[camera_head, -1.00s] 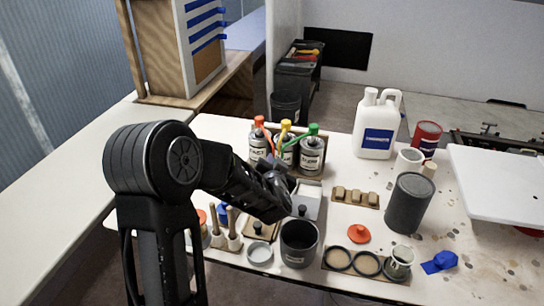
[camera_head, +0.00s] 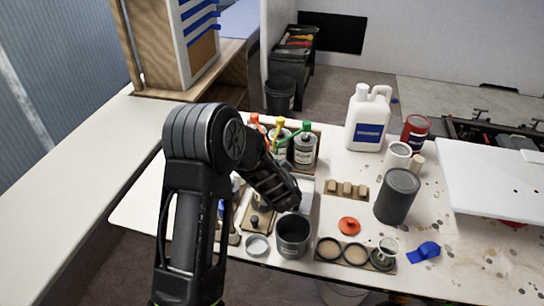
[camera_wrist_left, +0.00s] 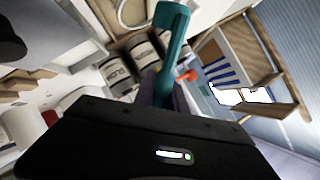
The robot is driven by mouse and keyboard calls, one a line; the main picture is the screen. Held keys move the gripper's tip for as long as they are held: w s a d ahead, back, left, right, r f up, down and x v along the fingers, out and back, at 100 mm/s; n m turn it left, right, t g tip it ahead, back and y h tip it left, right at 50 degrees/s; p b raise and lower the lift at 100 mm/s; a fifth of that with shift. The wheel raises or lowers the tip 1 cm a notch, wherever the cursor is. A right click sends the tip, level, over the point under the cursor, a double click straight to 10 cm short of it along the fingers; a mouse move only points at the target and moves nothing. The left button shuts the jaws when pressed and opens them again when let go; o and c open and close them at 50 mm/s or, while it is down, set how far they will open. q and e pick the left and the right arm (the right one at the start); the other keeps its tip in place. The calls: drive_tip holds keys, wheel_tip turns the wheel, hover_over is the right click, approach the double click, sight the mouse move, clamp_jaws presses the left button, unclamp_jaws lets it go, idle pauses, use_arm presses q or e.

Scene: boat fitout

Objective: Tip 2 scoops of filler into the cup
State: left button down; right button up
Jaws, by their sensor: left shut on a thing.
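My left gripper (camera_head: 292,205) hangs just above and behind the rim of a dark grey open pot (camera_head: 293,238). In the left wrist view, a teal hooked piece (camera_wrist_left: 172,40), perhaps the scoop's handle, stands up from my shut left gripper (camera_wrist_left: 165,105). Its far end and any filler are hidden. I cannot tell which vessel holds the filler. My right gripper is not in view.
Bottles with red, yellow and green tops (camera_head: 304,148) stand behind the gripper. A white jug (camera_head: 368,118), a dark cylinder (camera_head: 397,196) and a white mug (camera_head: 397,156) stand to the right. An orange lid (camera_head: 349,225) and blue tape (camera_head: 425,251) lie near the front.

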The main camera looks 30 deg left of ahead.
use_arm(q)
drive_tip(key=shift+w+d+f+m+g+y+p, duration=0.2)
drive_tip(key=shift+w+f+m+g+p, duration=0.3)
drive_tip(key=shift+p, duration=1.1)
drive_tip(key=shift+w+d+f+m+g+y+p, duration=0.2)
drive_tip(key=shift+m+g+p, duration=0.35)
drive_tip(key=shift+p, duration=1)
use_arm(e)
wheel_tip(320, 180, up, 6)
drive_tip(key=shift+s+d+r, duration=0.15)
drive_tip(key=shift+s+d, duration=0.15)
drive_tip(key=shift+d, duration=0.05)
use_arm(q)
drive_tip(key=shift+f, duration=0.1)
drive_tip(key=shift+a, duration=0.1)
